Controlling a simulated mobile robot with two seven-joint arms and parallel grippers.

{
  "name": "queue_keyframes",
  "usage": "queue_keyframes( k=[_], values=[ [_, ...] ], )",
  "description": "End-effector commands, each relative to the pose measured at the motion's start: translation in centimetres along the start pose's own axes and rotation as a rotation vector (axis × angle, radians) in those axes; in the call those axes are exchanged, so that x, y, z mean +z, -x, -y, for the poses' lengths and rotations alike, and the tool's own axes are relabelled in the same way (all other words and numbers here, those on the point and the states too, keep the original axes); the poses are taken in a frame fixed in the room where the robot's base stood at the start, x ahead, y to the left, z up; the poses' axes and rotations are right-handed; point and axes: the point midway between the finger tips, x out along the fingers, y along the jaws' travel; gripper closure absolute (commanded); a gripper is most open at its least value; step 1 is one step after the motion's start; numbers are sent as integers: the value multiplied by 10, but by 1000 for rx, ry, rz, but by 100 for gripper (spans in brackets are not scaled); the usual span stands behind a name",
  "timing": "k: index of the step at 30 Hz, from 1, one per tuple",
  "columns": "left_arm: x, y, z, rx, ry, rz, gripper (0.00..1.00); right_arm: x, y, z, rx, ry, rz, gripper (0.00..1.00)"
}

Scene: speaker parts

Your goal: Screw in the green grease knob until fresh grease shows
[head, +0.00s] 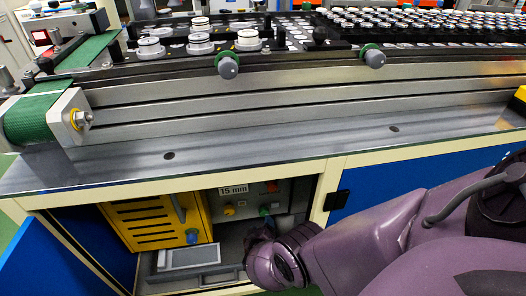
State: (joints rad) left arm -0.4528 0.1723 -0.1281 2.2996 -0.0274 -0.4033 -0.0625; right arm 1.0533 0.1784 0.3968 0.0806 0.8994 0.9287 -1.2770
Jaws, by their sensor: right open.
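A small green knob (265,211) sits on the front of a grey unit inside the open cabinet, low in the middle of the head view. Two more green-ringed knobs with grey caps, a left one (228,65) and a right one (373,57), stick out of the conveyor's front rail. I cannot tell from the picture which is the grease knob, and no grease can be made out. My right gripper (260,233) is open, dark and small in view, just below the cabinet's green knob. I cannot tell whether it touches the knob. My left gripper is not in view.
The cabinet also holds a yellow slotted box (155,222) with a blue knob (192,236), a yellow knob (229,210), a "15 mm" label (233,189) and a grey tray (188,258). A blue door (45,262) stands open at left. The metal ledge (280,142) above is clear.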

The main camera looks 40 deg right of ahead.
Motion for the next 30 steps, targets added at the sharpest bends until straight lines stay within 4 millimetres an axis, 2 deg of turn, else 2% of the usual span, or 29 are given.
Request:
queue_keyframes(
  k=[1,6,13,18,27,30],
  values=[
    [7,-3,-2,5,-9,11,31,10,-10,4,-1,10,6,31],
    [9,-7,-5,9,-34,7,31,12,-38,5,-3,11,6,31],
    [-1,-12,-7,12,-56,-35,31,8,-68,3,-3,7,4,31],
    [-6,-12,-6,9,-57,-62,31,5,-78,2,-3,4,2,31],
    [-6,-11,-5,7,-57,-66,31,1,-80,1,-1,0,0,31],
    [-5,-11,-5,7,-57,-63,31,2,-80,1,-2,1,0,45]
  ],
)
